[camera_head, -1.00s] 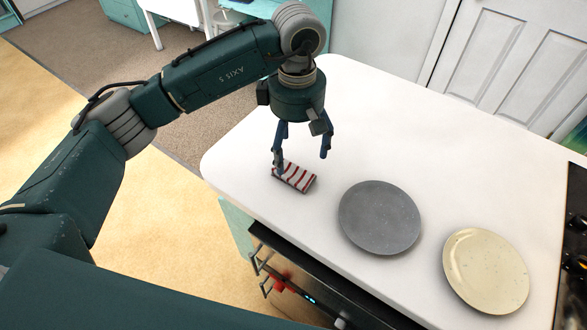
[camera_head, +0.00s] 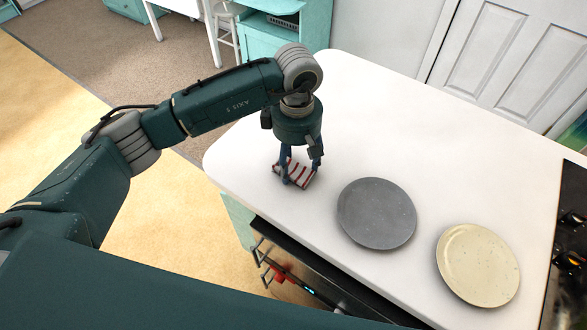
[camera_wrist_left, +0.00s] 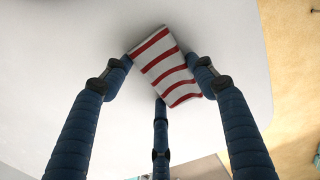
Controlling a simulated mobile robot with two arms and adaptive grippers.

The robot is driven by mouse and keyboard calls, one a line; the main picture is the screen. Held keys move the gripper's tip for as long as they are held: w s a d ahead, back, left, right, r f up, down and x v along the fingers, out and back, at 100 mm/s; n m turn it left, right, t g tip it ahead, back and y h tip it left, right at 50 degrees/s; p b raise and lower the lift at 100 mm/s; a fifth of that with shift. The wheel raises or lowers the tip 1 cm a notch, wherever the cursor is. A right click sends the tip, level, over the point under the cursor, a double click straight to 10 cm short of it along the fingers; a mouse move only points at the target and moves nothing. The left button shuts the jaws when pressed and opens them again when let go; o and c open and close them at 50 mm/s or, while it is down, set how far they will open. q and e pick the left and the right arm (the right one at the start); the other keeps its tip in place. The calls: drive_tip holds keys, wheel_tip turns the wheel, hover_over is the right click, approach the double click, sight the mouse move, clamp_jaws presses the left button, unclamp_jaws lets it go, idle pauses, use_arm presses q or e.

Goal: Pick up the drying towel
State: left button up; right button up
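The drying towel (camera_head: 300,172) is a small folded cloth with red and white stripes at the left end of the white counter. My left gripper (camera_head: 301,181) points down over it, with blue fingers on either side. In the left wrist view the towel (camera_wrist_left: 168,70) lies between the fingertips of the gripper (camera_wrist_left: 165,64). Two fingers meet its left and right edges and a third reaches its near edge. The fingers appear closed on it. The towel is at or very near the counter surface; I see no clear gap. My right gripper is not in view.
A grey plate (camera_head: 376,213) lies right of the towel, and a cream plate (camera_head: 478,264) further right. A black hob (camera_head: 571,240) is at the right edge. The counter (camera_head: 390,125) behind the plates is clear. An open oven or drawer front (camera_head: 300,262) sits below the counter's front edge.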

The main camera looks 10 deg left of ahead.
sight(296, 164)
use_arm(q)
drive_tip(key=shift+c, duration=0.3)
drive_tip(key=shift+r, duration=0.5)
wheel_tip(296, 164, up, 18)
drive_tip(key=b, duration=0.4)
drive_tip(key=shift+f, duration=0.1)
drive_tip(key=shift+r, duration=0.65)
